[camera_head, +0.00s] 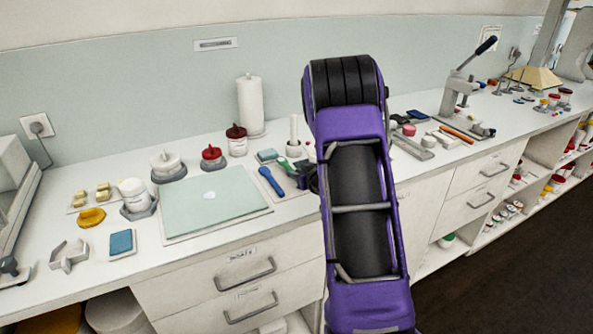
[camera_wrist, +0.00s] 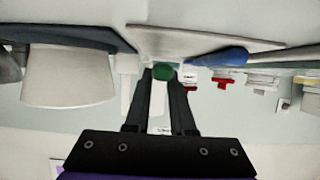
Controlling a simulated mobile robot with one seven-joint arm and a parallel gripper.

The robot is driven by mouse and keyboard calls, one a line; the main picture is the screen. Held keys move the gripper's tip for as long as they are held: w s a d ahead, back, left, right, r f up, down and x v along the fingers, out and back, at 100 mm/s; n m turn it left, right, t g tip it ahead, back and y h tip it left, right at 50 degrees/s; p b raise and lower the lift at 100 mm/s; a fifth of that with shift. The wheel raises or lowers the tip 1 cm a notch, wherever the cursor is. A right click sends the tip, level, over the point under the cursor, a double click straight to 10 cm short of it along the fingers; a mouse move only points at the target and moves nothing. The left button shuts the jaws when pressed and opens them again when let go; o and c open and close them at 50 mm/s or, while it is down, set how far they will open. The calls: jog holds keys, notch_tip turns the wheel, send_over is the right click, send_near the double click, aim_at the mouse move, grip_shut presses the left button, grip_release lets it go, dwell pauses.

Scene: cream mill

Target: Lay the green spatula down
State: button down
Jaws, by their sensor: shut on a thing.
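The green spatula shows as a small green piece (camera_head: 287,166) in the head view, just left of my arm. In the wrist view its green end (camera_wrist: 163,72) sits between my fingertips. My gripper (camera_wrist: 163,76) is shut on it. In the head view a dark part of my gripper (camera_head: 304,174) shows beside the green piece, and my purple arm hides the rest. Most of the spatula is hidden, and I cannot tell whether it touches the counter.
A blue spatula (camera_head: 271,182) lies close left of the green one, and also shows in the wrist view (camera_wrist: 222,57). A pale green mat (camera_head: 213,197) lies further left. Red-lidded jars (camera_head: 236,141) and a white paper roll (camera_head: 250,106) stand behind. A lever press (camera_head: 463,88) stands right.

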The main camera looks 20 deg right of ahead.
jog(key=shift+f, duration=0.1)
dwell(0.3)
jog(key=shift+f+b, duration=0.3)
jog(key=shift+b, duration=0.15)
jog(key=shift+f, duration=0.15)
jog(key=shift+f+b, duration=0.25)
jog(key=shift+b, duration=0.15)
jog(key=c, duration=0.7)
grip_release()
